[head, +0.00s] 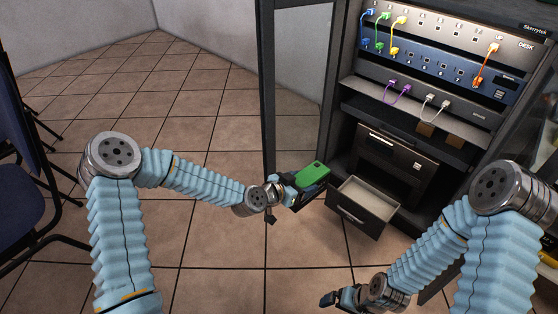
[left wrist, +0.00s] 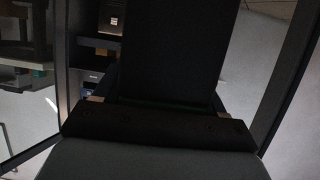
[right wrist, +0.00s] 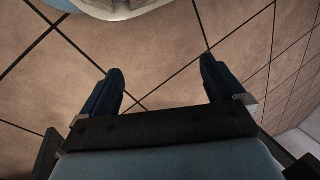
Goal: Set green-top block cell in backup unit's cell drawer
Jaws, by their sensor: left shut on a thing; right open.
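The green-top block cell (head: 313,174) is held in my left gripper (head: 296,188), to the left of the open drawer. In the left wrist view the cell's dark body (left wrist: 170,50) fills the middle, and the fingers are mostly hidden. The backup unit (head: 395,158) is a dark box low in the rack, and its cell drawer (head: 341,210) is pulled out. The drawer's visible inside looks empty and pale. My right gripper (head: 342,298) is low, below the drawer in the head view. In the right wrist view its fingers (right wrist: 162,85) are apart with only floor between them.
The rack's open door (head: 297,90) stands left of the drawer, close behind the held cell. Patch panels with coloured cables (head: 400,25) are above the backup unit. Dark chairs (head: 30,170) stand at the far left. The tiled floor (head: 200,110) is clear.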

